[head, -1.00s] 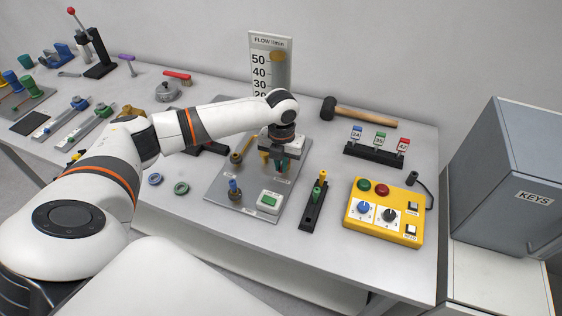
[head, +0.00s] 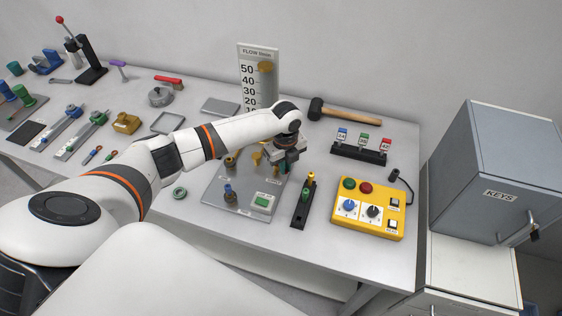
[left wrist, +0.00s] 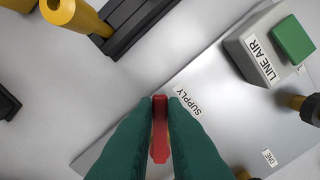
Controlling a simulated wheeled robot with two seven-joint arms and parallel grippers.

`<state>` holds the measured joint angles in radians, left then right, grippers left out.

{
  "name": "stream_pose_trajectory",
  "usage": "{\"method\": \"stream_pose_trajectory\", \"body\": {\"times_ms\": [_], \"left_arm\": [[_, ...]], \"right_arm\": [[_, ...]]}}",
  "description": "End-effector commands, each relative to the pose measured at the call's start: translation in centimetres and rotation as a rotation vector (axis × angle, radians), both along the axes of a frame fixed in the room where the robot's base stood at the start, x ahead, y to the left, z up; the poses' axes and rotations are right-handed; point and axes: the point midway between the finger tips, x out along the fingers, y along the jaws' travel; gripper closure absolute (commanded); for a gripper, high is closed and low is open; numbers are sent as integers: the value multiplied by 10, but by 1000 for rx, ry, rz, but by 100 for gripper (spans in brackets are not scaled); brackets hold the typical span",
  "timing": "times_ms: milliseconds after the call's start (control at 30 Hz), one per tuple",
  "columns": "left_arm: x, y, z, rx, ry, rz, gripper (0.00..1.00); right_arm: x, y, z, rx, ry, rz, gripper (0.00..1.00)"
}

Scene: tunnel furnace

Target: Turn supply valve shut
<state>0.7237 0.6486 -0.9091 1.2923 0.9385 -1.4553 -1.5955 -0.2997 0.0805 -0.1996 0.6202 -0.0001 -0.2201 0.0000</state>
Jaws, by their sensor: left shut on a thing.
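The supply valve's red handle (left wrist: 160,125) shows in the left wrist view between my teal fingers, at the edge of the grey panel (left wrist: 225,110) beside the SUPPLY label (left wrist: 187,102). My left gripper (left wrist: 160,108) is shut on the handle. In the head view my left gripper (head: 285,167) is at the right side of the grey panel (head: 225,188), and the wrist and fingers hide the handle there. The valve body is hidden below the fingers. My right gripper is in neither view.
A yellow control box (head: 367,210) is further right. The flow gauge (head: 258,80) stands behind.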

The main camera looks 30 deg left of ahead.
Motion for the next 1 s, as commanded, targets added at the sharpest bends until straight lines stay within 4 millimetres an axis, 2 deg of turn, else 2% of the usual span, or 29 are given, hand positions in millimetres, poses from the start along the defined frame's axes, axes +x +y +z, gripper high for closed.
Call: {"method": "stream_pose_trajectory", "body": {"times_ms": [200, 600, 1000], "left_arm": [[10, -4, 3, -1, -2, 209, 100], [25, -5, 2, 1, -3, 544, 100], [33, -3, 2, 3, -4, 712, 100]], "right_arm": [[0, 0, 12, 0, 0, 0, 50], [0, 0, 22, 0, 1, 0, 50], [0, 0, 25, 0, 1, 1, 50]]}}
